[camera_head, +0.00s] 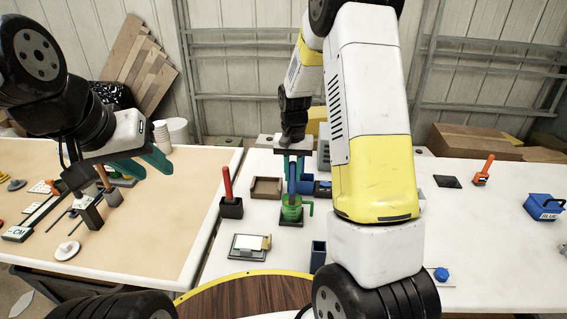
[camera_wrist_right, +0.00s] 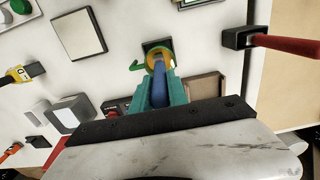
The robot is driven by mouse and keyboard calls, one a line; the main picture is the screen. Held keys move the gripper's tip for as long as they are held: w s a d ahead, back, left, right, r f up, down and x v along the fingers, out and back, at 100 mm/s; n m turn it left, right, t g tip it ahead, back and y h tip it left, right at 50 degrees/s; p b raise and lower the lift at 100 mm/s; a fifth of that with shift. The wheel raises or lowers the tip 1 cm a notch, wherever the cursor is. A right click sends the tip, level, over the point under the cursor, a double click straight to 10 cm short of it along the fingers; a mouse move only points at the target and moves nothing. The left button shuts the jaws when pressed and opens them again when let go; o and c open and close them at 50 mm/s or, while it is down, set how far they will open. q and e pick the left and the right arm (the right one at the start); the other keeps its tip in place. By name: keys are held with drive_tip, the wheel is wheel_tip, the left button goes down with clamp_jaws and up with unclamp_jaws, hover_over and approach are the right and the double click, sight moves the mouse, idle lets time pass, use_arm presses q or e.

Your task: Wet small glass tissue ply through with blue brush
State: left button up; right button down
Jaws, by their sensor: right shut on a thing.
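My right gripper (camera_head: 292,163) is shut on the blue brush (camera_head: 292,180), whose handle stands upright. The wrist view shows its blue handle (camera_wrist_right: 159,88) between the teal fingers (camera_wrist_right: 161,92). The brush's lower end is inside a green cup with a side handle (camera_head: 291,212), so its bristles are hidden. The cup's rim and handle also show in the wrist view (camera_wrist_right: 135,66). My left gripper (camera_head: 143,168) is open and empty above the left table. I cannot clearly make out the glass tissue ply.
A red-handled tool in a black holder (camera_head: 231,207) and a brown tray (camera_head: 266,187) stand left of the cup. A framed pale plate (camera_head: 249,246) lies in front, beside a dark blue container (camera_head: 318,256). A blue box (camera_head: 543,207) is far right.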

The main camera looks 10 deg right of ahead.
drive_tip(key=shift+r, duration=4.4)
drive_tip(key=shift+r, duration=1.4)
